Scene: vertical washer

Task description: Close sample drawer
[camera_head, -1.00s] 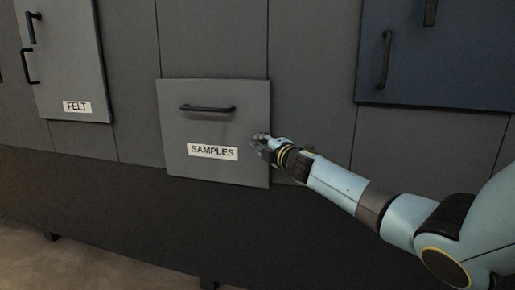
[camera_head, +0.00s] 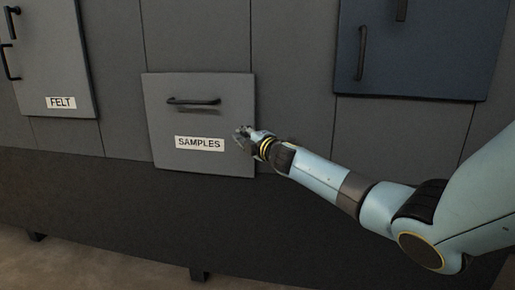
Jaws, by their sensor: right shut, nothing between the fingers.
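The samples drawer (camera_head: 165,122) is a grey square panel with a black bar handle (camera_head: 193,101) and a white SAMPLES label (camera_head: 199,143). Its front looks close to the cabinet face; I cannot tell whether a small gap is left. My right gripper (camera_head: 241,132) is shut and empty. It is at the right part of the drawer front, right of the label and below the handle. I cannot tell whether the fingertips touch the panel. My left gripper is not in view.
A grey FELT panel (camera_head: 57,60) with black handles is at the upper left. A dark blue panel (camera_head: 430,55) with a black handle is at the upper right. The grey cabinet wall (camera_head: 295,60) fills the back. Brown floor (camera_head: 100,262) shows at the lower left.

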